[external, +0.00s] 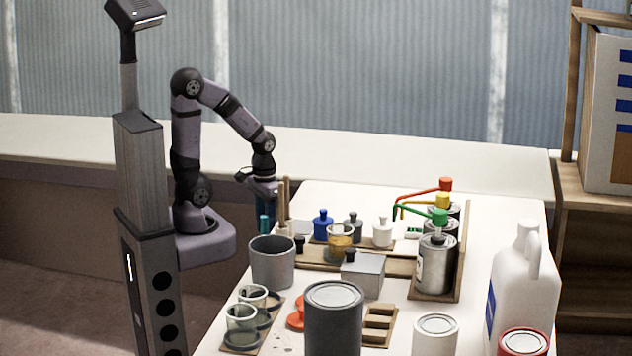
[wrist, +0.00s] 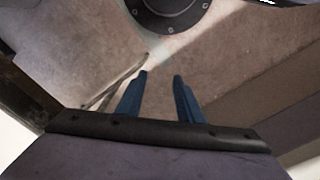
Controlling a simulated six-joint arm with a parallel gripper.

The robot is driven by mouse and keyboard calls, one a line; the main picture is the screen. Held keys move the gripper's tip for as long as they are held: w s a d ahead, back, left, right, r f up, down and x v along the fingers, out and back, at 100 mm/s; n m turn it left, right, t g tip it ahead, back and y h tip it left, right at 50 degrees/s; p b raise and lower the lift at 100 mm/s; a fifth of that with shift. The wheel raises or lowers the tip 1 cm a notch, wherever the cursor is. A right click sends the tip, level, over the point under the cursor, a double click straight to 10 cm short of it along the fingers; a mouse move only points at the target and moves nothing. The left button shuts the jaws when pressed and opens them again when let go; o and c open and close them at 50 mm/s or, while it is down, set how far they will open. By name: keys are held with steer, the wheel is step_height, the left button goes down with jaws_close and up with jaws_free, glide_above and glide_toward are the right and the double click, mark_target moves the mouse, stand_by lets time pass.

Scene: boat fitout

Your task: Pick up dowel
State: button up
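Two thin wooden sticks that look like dowels (external: 287,200) stand upright near the table's far left edge in the external view. I cannot tell which one is the task's dowel. My gripper (external: 264,215) hangs fingers down just left of the sticks, close to the table's edge. In the wrist view my gripper (wrist: 160,80) has its two blue fingers apart, with nothing between them. No dowel can be made out clearly in the wrist view, which shows mostly the floor.
Blue, grey and white bottles (external: 323,225) stand right of the sticks. A grey cup (external: 272,262) stands nearer the camera, with cans and a white jug (external: 524,290) farther right. A rack with coloured pump levers (external: 440,217) stands at the back right.

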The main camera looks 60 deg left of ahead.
step_height(320, 180, up, 46)
steer(key=p, duration=4.4)
steer(key=w+d+f+b, duration=0.2)
steer(key=d+f+b, duration=0.3)
steer(key=d, duration=0.3)
steer(key=n+b, duration=0.3)
steer(key=b, duration=0.8)
glide_above(281, 206)
steer(key=f, duration=0.7)
steer(key=w+f, duration=0.1)
steer(key=f, duration=0.3)
steer(key=shift+a+f, duration=0.2)
steer(key=shift+f, duration=0.05)
steer(key=shift+s+f+n, duration=0.2)
steer(key=shift+f+n, duration=0.2)
steer(key=shift+f, duration=0.05)
steer(key=shift+s+f+n, duration=0.2)
steer(key=shift+f+n, duration=0.2)
steer(key=shift+f, duration=0.05)
steer(key=shift+f, duration=0.1)
steer(key=shift+f+p, duration=0.7)
steer(key=shift+f, duration=2.85)
